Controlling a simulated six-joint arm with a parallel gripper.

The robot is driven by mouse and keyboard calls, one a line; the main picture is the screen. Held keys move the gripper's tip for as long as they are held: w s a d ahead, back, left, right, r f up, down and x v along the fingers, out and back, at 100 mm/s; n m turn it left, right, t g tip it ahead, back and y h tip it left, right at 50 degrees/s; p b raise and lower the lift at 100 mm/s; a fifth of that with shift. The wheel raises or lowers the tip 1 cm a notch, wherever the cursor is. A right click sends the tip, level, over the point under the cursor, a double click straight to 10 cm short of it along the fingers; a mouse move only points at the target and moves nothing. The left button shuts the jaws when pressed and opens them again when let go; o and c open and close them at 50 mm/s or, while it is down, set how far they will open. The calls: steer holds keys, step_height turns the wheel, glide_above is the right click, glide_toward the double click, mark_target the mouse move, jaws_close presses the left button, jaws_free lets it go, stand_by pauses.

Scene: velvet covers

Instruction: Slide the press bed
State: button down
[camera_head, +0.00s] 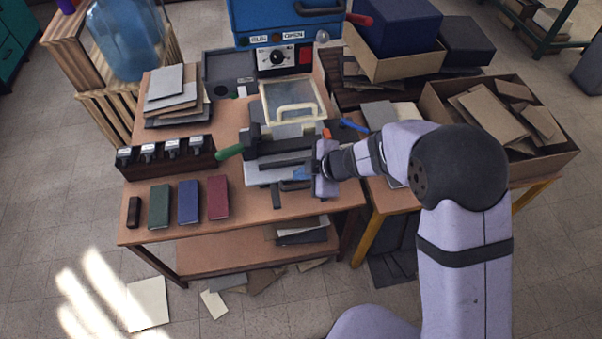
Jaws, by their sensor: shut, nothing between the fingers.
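The press (284,35) is a blue machine at the back of the wooden table, with a dial, a red switch and an "OPEN" label. In front of it is the press bed (264,177), a pale metal plate with dark bars and a green-handled lever (230,152) at its left. A clear-windowed frame with a cream handle (294,110) stands behind the bed. My gripper (304,174) is at the right front of the bed, shut and empty. Its fingertips are close to the bed's front edge; whether they touch it I cannot tell.
Green, blue and red covers (188,202) lie at the table's front left, beside a small brown block (133,212). A dark rack of stamps (166,153) and a board stack (176,92) stand behind them. An open carton (560,160) of board is at right.

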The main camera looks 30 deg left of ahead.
steer(key=s+a+f+m+g+y+b, duration=0.1)
steer(key=s+a+f+m+b, duration=0.1)
steer(key=s+f+b, duration=0.35)
steer(key=s+a+f+m+g+b, duration=0.1)
steer(key=s+a+f+b, duration=0.15)
steer(key=s+b, duration=0.6)
steer(key=s+a+f+m+g+y+b, duration=0.15)
steer(key=s+f+b, duration=0.3)
steer(key=s, duration=0.65)
steer(key=w+d+r+m+t, duration=0.2)
steer(key=w+m+t, duration=0.2)
steer(key=m, duration=0.6)
steer(key=w+d+r+m+t, duration=0.1)
steer(key=w+d+m+t, duration=0.2)
steer(key=w+m, duration=0.5)
steer(key=w+d+r+m+t, duration=0.2)
steer(key=w+m+t, duration=0.4)
steer(key=m, duration=0.6)
steer(key=shift+w+d+r+p, duration=0.25)
steer(key=shift+d+r+p, duration=0.1)
steer(key=shift+d, duration=0.1)
